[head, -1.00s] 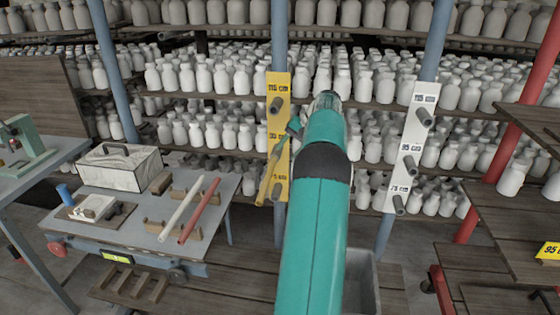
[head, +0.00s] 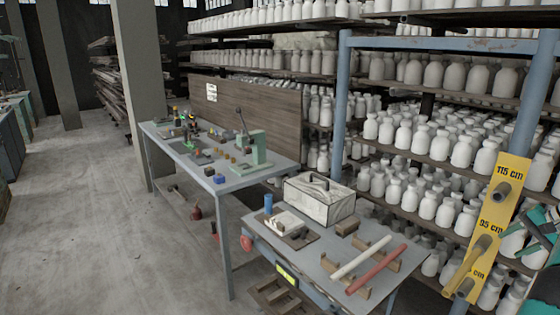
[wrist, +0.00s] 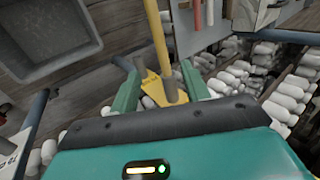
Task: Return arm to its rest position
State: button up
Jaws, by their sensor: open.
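My gripper (wrist: 160,88) shows in the wrist view as two green fingers, apart, with no object held between them. Beyond and between the fingers is a yellow board (wrist: 153,35) with grey pegs (wrist: 170,90); I cannot tell whether the fingers touch it. In the head view the yellow height board (head: 497,205) stands on a blue post at the right, marked 115 cm and 95 cm, the lowest label partly hidden. Green parts of my arm (head: 543,228) show at the right edge beside it. The rest of the arm is out of that view.
A grey cart (head: 318,268) holds a pale box (head: 320,200), a white rod (head: 361,258) and a red rod (head: 377,270). Behind it is a workbench (head: 225,180) with small tools. Shelves of white bottles (head: 440,145) fill the right. The concrete floor (head: 90,220) at left is open.

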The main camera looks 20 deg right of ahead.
jog(key=w+a+r+n+g, duration=0.1)
jog(key=w+a+r, duration=0.2)
jog(key=a, duration=0.5)
jog(key=w+a+r+n, duration=0.2)
jog(key=w+a+r, duration=0.15)
jog(key=a, duration=0.55)
jog(key=w+a+r+n+g, duration=0.1)
jog(key=w+a+r, duration=0.2)
jog(key=a, duration=0.5)
jog(key=s+a+r+n+h, duration=0.1)
jog(key=s+a+n+h, duration=0.15)
jog(key=a, duration=1.45)
jog(key=s+a+f+n, duration=0.3)
jog(key=s+a+f, duration=0.1)
jog(key=s+a, duration=0.4)
jog(key=s+a+f+n+t, duration=0.1)
jog(key=s+a+f+n, duration=0.3)
jog(key=s+a, duration=0.4)
jog(key=a, duration=0.3)
jog(key=shift+s, duration=0.1)
